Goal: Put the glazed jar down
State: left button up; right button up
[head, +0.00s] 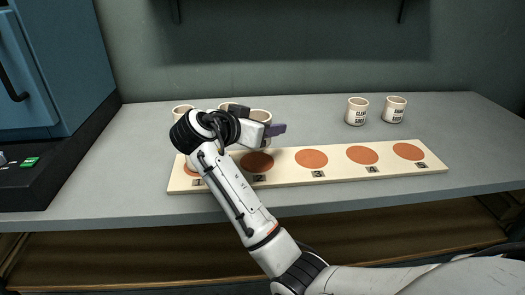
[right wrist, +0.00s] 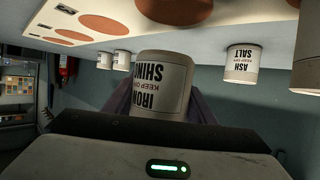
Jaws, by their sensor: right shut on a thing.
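My right gripper (head: 275,130) comes in over the left part of the board and is shut on a cream jar (head: 261,116). In the right wrist view, which is upside down, the held jar (right wrist: 160,85) reads "IRON SHINO" and "KEEP OFF" between the dark fingers. The jar is near the second brown spot (head: 257,163) of the long cream board (head: 330,177). I cannot tell for sure whether its base touches anything. My forearm hides part of the board's left end. My left gripper is not in view.
Two labelled jars, one (head: 357,111) beside another (head: 395,110), stand behind the board at right. Another jar (head: 182,112) and a partly hidden one (head: 228,105) stand at left. Further spots (head: 311,158) on the board are bare. A blue cabinet (head: 55,80) stands at far left.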

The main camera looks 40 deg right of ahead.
aim_at(264, 156)
jog(key=shift+f, duration=2.55)
jog(key=shift+f, duration=0.1)
jog(key=o, duration=1.1)
jog(key=shift+o, duration=0.2)
jog(key=v, duration=1.2)
